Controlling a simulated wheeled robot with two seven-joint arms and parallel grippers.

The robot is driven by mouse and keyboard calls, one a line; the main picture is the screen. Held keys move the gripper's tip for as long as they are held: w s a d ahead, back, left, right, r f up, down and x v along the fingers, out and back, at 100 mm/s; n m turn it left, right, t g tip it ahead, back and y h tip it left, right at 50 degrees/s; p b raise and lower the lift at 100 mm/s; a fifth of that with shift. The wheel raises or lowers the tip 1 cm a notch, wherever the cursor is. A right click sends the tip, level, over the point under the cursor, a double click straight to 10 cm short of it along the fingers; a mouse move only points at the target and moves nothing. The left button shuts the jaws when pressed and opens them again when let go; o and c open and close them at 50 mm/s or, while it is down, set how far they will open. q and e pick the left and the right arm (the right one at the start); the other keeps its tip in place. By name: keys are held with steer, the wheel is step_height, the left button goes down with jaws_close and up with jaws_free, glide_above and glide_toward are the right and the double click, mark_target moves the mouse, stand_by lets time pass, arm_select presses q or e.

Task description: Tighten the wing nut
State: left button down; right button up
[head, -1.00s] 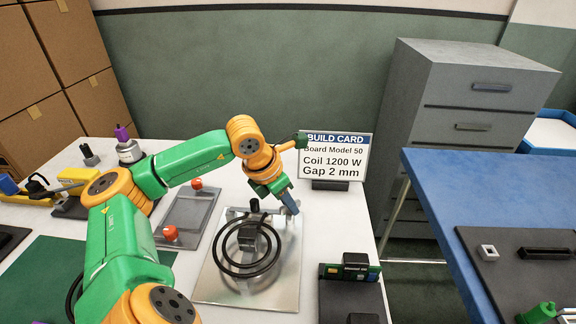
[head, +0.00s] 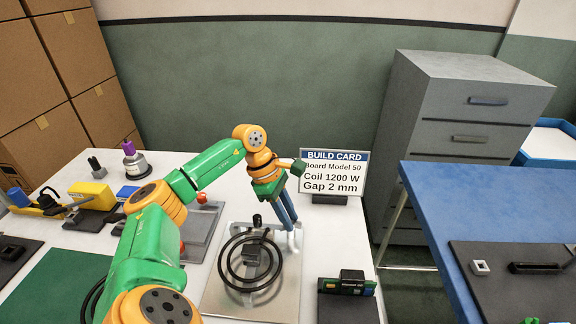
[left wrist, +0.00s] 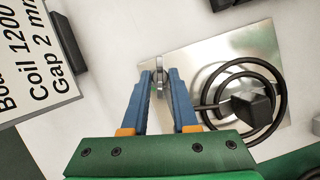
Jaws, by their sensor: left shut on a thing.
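My left gripper (head: 290,226) points down at the back right corner of the shiny metal plate (head: 222,298). In the left wrist view its two blue fingers (left wrist: 161,78) are closed on a small grey metal piece, which looks like the wing nut (left wrist: 160,88). The fingers hide part of it, and its thread and seat cannot be made out. In the head view the fingers cover it. A black spiral coil (head: 232,278) with a dark block (head: 252,256) at its centre lies on the plate beside the gripper. My right gripper does not show.
The build card (head: 333,172) stands just behind the gripper. A black fixture with a green board (head: 347,287) is to the right of the plate. A grey tray (head: 205,222) and a yellow block (head: 91,194) are at the left. A blue table (head: 470,205) stands right, across a gap.

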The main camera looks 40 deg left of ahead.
arm_select(q)
steer(key=m+g, duration=0.1)
steer(key=m, duration=0.2)
steer(key=shift+w+m, duration=0.1)
steer(key=shift+m, duration=0.2)
steer(key=shift+m+g, duration=1)
steer(key=shift+m, duration=0.9)
steer(key=shift+f, duration=0.1)
steer(key=c, duration=0.7)
jaws_free()
steer(key=shift+w, duration=0.1)
